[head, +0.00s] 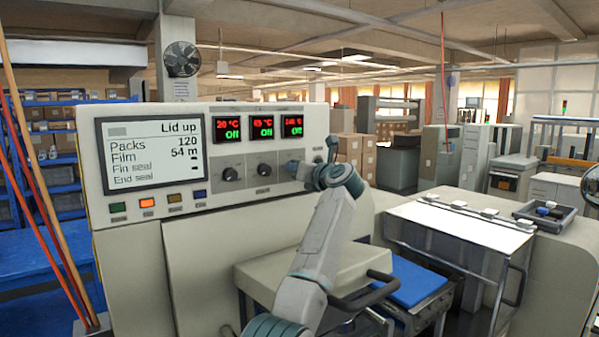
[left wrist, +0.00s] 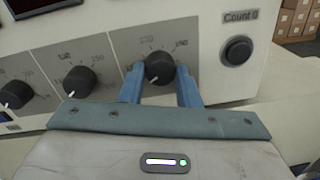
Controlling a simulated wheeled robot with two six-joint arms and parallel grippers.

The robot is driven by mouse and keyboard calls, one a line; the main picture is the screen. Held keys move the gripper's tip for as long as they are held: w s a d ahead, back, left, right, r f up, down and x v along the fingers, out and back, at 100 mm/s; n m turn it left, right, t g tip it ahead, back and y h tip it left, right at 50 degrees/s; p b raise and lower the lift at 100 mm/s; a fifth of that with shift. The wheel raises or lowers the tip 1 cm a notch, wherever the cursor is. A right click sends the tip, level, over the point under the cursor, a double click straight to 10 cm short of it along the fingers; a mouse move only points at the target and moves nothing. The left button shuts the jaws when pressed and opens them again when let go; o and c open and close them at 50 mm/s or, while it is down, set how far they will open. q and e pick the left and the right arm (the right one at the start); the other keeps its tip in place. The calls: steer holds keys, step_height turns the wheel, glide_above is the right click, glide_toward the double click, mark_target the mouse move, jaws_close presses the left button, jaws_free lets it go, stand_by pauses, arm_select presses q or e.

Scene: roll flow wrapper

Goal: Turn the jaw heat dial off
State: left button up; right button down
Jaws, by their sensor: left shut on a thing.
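The heat panel (left wrist: 118,50) carries a row of three black dials. The rightmost dial (left wrist: 159,67) sits between the blue fingers of my left gripper (left wrist: 161,88), which is shut on it. Its white pointer mark faces down and left. The middle dial (left wrist: 80,80) and left dial (left wrist: 15,94) also point down and left. In the head view, my left gripper (head: 326,170) is at the panel's right end and hides the gripped dial. Three red-and-green displays sit above; the rightmost display (head: 292,122) reads "Off" in green, as do the others.
A screen (head: 152,150) on the machine reads "Lid up". Coloured buttons (head: 147,203) sit below it. A round black knob (left wrist: 237,50) under "Count 0" lies right of the gripped dial. A dark tray (head: 545,215) rests on the machine at right.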

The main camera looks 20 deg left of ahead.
arm_select(q)
steer(key=shift+f, duration=0.35)
steer(key=o, duration=0.8)
steer(key=shift+o, duration=0.8)
steer(key=shift+r, duration=0.2)
steer(key=b+v, duration=0.4)
steer(key=v, duration=0.6)
steer(key=shift+s+d, duration=0.25)
steer(key=shift+d, duration=0.05)
